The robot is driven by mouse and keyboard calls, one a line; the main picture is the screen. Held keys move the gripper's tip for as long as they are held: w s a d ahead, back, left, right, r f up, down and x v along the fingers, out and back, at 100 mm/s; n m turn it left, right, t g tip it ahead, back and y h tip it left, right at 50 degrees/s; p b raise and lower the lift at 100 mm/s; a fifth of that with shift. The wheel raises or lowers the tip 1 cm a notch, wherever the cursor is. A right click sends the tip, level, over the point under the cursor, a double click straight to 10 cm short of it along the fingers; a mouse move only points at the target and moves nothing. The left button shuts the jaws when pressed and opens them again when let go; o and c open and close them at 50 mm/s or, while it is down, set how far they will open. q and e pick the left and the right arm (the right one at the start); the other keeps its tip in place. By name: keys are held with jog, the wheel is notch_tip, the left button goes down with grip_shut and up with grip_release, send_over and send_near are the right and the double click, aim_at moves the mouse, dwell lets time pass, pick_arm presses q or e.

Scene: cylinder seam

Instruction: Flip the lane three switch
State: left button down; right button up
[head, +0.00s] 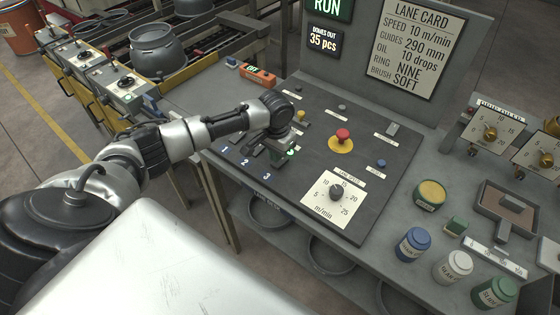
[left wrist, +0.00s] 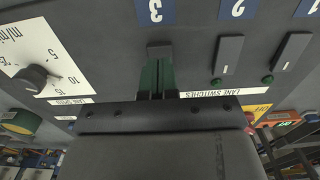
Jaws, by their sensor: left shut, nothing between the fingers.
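The lane three switch (left wrist: 159,49) is a dark rocker below the blue 3 label in the left wrist view, mostly hidden by my fingers. The blue 3 label also shows in the head view (head: 267,176). My left gripper (left wrist: 157,68) is shut and empty, with its tips over or against this switch; contact is hard to tell.
A speed dial (head: 337,192) is right of the switches on the same panel. A red mushroom button (head: 343,135) on a yellow base stands behind it. Paint jars (head: 413,243) and a tray (head: 507,207) are at the right.

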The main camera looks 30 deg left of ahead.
aim_at(277, 164)
pick_arm(q)
jog(key=shift+s+f+b, duration=0.1)
jog(key=shift+f+b, duration=0.45)
jog(key=shift+f, duration=0.85)
dwell(0.8)
jog(key=shift+r+p, duration=0.8)
jog(key=shift+p, duration=0.25)
notch_tip(277, 164, up, 6)
jog(key=p, duration=0.6)
jog(key=shift+f, duration=0.25)
jog(key=shift+f, duration=0.1)
